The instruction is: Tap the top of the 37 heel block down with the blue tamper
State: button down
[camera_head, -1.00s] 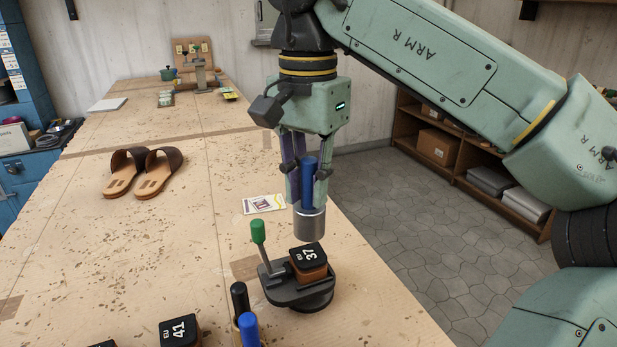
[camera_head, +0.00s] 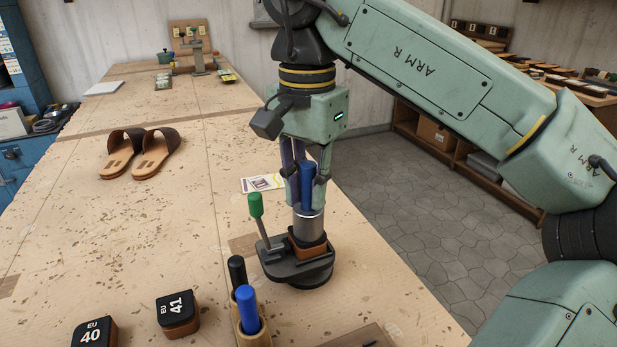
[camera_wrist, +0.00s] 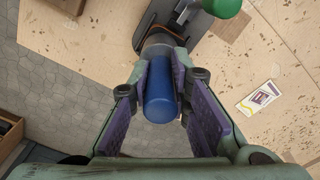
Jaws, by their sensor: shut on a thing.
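My gripper (camera_head: 305,180) is shut on the blue tamper (camera_head: 307,183), which stands upright with its metal head (camera_head: 309,224) down. The metal head is at the top of the 37 heel block (camera_head: 307,246) and covers much of it; it looks to be touching, and the number is hidden. The block sits on a dark round fixture (camera_head: 296,272) with a green-knobbed lever (camera_head: 256,206). In the wrist view the blue handle (camera_wrist: 160,92) lies between my finger pads, and the fixture shows beyond it, partly hidden.
Heel blocks 41 (camera_head: 178,312) and 40 (camera_head: 94,333) sit at the front left. A holder with a black handle (camera_head: 237,270) and another blue handle (camera_head: 247,308) stands close to the fixture. Sandals (camera_head: 143,153) and a card (camera_head: 262,183) lie farther back. The table's right edge is near.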

aim_at(308, 163)
jog(key=shift+r+p, duration=0.8)
jog(key=shift+r, duration=0.8)
jog(key=shift+f, duration=0.1)
notch_tip(308, 163, down, 4)
jog(key=b, duration=0.2)
jog(key=shift+b, duration=0.3)
notch_tip(308, 163, up, 3)
jog(key=p, duration=0.3)
jog(key=shift+r, duration=0.5)
